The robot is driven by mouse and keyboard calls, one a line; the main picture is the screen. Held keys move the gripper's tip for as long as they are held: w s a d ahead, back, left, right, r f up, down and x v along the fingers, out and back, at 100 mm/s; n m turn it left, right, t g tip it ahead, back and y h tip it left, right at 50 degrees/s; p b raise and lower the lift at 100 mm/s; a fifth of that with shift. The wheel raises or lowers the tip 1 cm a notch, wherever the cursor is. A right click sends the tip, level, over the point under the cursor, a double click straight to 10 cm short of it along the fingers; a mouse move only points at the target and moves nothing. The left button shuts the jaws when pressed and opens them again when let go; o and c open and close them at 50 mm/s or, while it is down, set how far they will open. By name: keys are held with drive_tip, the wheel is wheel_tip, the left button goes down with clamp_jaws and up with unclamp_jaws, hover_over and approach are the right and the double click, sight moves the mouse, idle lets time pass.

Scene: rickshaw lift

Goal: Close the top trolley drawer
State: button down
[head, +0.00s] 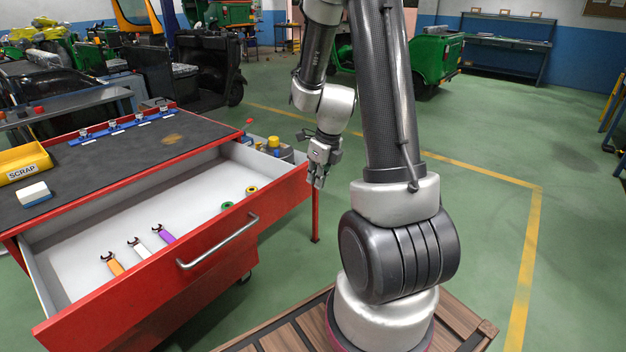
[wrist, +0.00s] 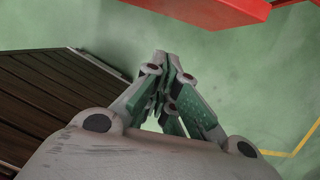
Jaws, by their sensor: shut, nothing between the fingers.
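The red trolley's top drawer (head: 160,215) stands pulled well out toward me in the head view. Its front panel (head: 110,318) carries a silver bar handle (head: 218,243). In the wrist view my gripper's fingers (wrist: 170,70) meet over the green floor, and a red edge (wrist: 205,10) of the trolley shows at the top.
The trolley top (head: 130,150) holds a yellow SCRAP bin (head: 22,163), a white-and-blue block (head: 34,194) and a blue strip with small parts. Containers stand by the trolley's right side. Open green floor (head: 470,230) lies to the right. Rickshaws stand behind.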

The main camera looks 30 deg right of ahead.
sight(301, 192)
drive_tip(key=shift+w+a+f, duration=0.3)
drive_tip(key=shift+w+f, duration=0.65)
drive_tip(key=shift+f, duration=0.25)
drive_tip(key=shift+w+a+f, duration=0.35)
drive_tip(key=shift+w+f, duration=0.55)
drive_tip(key=shift+f, duration=0.35)
drive_tip(key=shift+w+a+f, duration=0.3)
drive_tip(key=shift+w+f, duration=0.65)
drive_tip(key=shift+f, duration=0.25)
